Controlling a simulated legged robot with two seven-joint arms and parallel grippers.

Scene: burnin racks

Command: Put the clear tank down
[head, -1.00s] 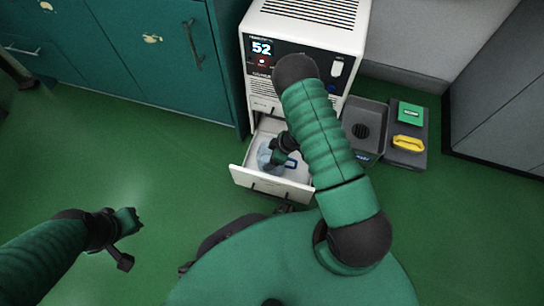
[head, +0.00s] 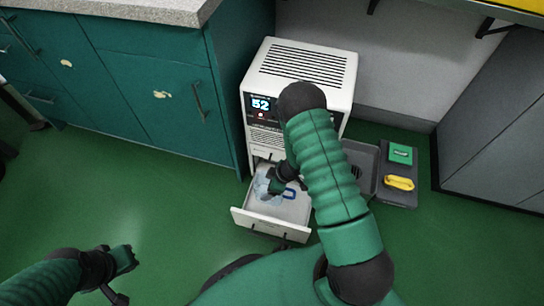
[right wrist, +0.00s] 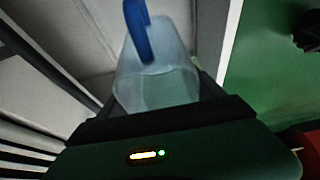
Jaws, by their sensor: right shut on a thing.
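The clear tank (head: 263,186), a see-through bluish box with a blue handle (head: 290,194), is in the open white drawer (head: 272,228) at the bottom of a white machine. My right gripper (head: 277,184) reaches down into the drawer and is shut on the tank. In the right wrist view the tank (right wrist: 158,85) fills the space ahead of the gripper, its blue handle (right wrist: 138,30) pointing away. Whether the tank touches the drawer floor I cannot tell. My left gripper (head: 122,262) hangs over bare floor at the lower left, empty; its finger gap is unclear.
The white machine (head: 300,68) shows "52" on its display. To its right are a grey tray (head: 360,160) and a dark mat holding a green box (head: 400,153) and a yellow item (head: 399,183). Teal cabinets (head: 150,75) stand left. The green floor at left is free.

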